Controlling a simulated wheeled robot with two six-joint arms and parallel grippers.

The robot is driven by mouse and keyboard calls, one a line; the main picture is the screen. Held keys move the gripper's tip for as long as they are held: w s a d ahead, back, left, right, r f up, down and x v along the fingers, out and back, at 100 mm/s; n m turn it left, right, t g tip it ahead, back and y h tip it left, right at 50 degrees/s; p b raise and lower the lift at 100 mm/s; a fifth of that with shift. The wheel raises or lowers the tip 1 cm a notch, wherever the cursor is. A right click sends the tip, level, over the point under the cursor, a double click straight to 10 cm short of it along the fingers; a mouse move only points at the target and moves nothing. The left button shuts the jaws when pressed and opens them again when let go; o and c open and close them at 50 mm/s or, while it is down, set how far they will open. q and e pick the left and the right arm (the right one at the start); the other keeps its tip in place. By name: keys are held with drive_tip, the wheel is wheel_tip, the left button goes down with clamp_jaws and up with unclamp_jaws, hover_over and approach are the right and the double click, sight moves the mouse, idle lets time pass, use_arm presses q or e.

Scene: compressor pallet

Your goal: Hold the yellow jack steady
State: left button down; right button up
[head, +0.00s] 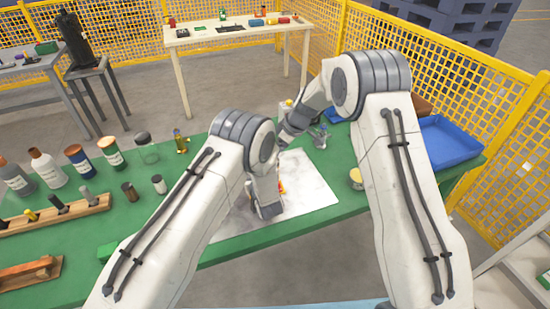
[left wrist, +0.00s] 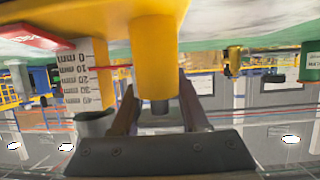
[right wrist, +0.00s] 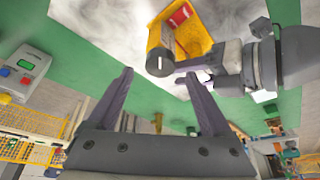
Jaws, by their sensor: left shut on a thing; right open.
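The yellow jack (head: 281,187) stands on the white sheet on the green bench, mostly hidden behind my left arm in the head view. In the left wrist view its yellow column (left wrist: 155,55) lies between the fingers of my left gripper (left wrist: 157,90), beside a white scale marked in numbers (left wrist: 78,75). My left gripper is shut on the jack. The right wrist view shows the jack's yellow body (right wrist: 185,35) with a round grey end and a red patch. My right gripper (right wrist: 158,78) is open and empty, apart from the jack, its fingers pointing towards it.
A yellow tin (head: 356,180) and a blue tray (head: 448,143) are on the right of the bench. Bottles (head: 48,168) and a wooden rack (head: 55,215) fill the left. A grey device with a green screen (right wrist: 25,75) shows in the right wrist view. Yellow fencing stands behind.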

drive_tip(key=shift+x, duration=1.6)
clamp_jaws()
drive_tip(key=shift+d, duration=0.1)
idle(0.3)
unclamp_jaws()
drive_tip(key=v, duration=1.2)
